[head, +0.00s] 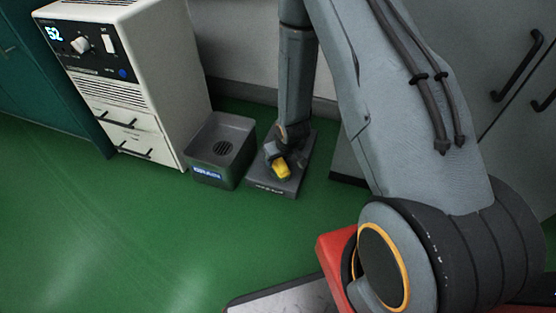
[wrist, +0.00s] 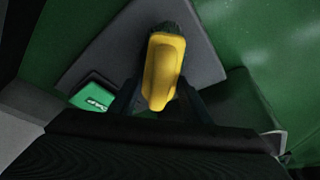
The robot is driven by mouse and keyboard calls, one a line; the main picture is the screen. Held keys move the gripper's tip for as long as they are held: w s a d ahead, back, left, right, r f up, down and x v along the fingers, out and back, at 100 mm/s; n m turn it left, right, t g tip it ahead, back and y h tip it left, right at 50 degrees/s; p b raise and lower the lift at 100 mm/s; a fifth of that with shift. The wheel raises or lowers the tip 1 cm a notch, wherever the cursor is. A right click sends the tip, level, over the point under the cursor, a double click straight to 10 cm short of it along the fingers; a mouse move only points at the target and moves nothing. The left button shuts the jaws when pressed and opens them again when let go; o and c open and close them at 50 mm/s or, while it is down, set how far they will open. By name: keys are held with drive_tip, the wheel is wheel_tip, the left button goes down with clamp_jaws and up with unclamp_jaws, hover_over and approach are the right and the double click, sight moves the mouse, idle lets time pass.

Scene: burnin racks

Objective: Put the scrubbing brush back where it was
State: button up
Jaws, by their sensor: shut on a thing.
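The scrubbing brush (head: 281,168) has a yellow body and hangs from my gripper (head: 279,152) over a flat grey pad (head: 272,188) on the green floor. In the wrist view, the yellow brush (wrist: 163,70) sits between the two dark fingers of my gripper (wrist: 159,100), which is shut on it. Dark bristles show at its far end. The grey pad (wrist: 105,58) lies beneath it in the wrist view. I cannot tell whether the brush touches the pad.
A grey open bin (head: 238,125) with a slotted bottom and a blue label stands just left of the pad. A white cabinet (head: 145,85) with a "52" display and drawers stands left of the bin. A green label (wrist: 95,96) shows in the wrist view. The front-left floor is clear.

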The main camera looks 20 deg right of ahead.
drive_tip(key=o, duration=1)
drive_tip(key=shift+f, duration=0.15)
drive_tip(key=p+v, duration=0.6)
drive_tip(key=v, duration=0.6)
drive_tip(key=shift+r+p, duration=0.25)
drive_tip(key=shift+p, duration=0.15)
drive_tip(key=s+a+r+n+g, duration=0.1)
drive_tip(key=s+a+r, duration=0.3)
drive_tip(key=a+r, duration=0.55)
drive_tip(key=s+a+r+n+g, duration=0.15)
drive_tip(key=s+a+r, duration=0.45)
drive_tip(key=r, duration=0.7)
drive_tip(key=s+a+r+n, duration=0.1)
drive_tip(key=s+a+r, duration=0.1)
drive_tip(key=s+r, duration=0.2)
drive_tip(key=s+a+r+n+g, duration=0.1)
drive_tip(key=s+r, duration=0.3)
drive_tip(key=s, duration=0.6)
drive_tip(key=s+a+r+n+g+y, duration=0.1)
drive_tip(key=s+a+r, duration=0.2)
drive_tip(key=s+r, duration=0.2)
drive_tip(key=shift+s+a+r, duration=0.1)
drive_tip(key=shift+s, duration=0.8)
